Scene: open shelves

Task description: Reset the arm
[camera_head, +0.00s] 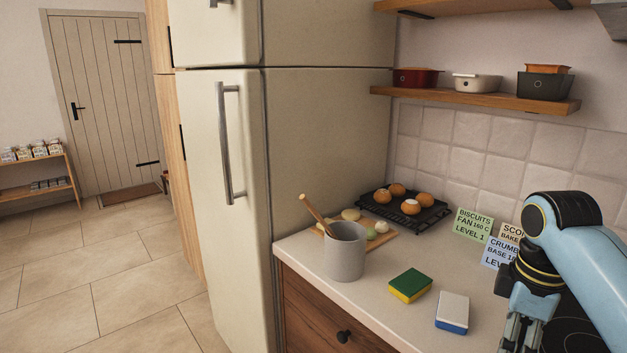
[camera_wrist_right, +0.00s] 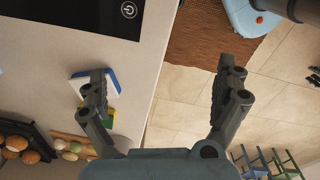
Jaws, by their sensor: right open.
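My right arm (camera_head: 575,255) comes in from the right in the head view, light blue with a black wrist. Its gripper (camera_head: 522,335) points down above the counter at the lower right, cut off by the frame edge. In the right wrist view the gripper (camera_wrist_right: 165,95) has its two fingers wide apart with nothing between them. Its left finger overlaps the white and blue sponge (camera_wrist_right: 104,78) in that picture; I cannot tell the height above it. My left gripper is not in view.
The counter (camera_head: 385,314) holds a grey crock (camera_head: 345,253), a green and yellow sponge (camera_head: 410,286), a white and blue sponge (camera_head: 452,312), a black rack (camera_head: 433,216) with buns, and cards (camera_head: 472,224). A fridge (camera_head: 325,150) stands left; a shelf (camera_head: 480,97) with dishes hangs above.

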